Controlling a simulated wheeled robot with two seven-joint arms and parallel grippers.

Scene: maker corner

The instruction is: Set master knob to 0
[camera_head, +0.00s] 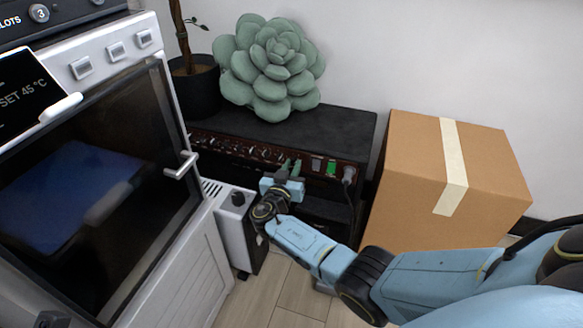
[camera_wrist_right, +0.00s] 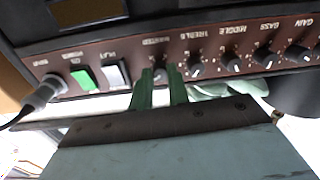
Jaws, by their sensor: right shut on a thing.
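The amplifier's brown control panel (camera_head: 225,148) runs along the front of a black amplifier (camera_head: 345,125) in the head view. In the right wrist view the panel (camera_wrist_right: 210,43) has a row of small black knobs with white labels. My right gripper (camera_head: 291,166) reaches the panel right of its middle. Its two green fingers (camera_wrist_right: 160,88) are shut on the master knob (camera_wrist_right: 160,73), one finger on either side. The fingers hide most of this knob, and its pointer cannot be read. The treble knob (camera_wrist_right: 196,68) is just right of the fingers.
A lit green power switch (camera_wrist_right: 83,79), a pale switch (camera_wrist_right: 116,74) and a plugged cable (camera_wrist_right: 43,92) are left of the fingers. A green succulent plant (camera_head: 268,65) sits on the amplifier. A cardboard box (camera_head: 410,170) stands right, an oven-like machine (camera_head: 90,190) left.

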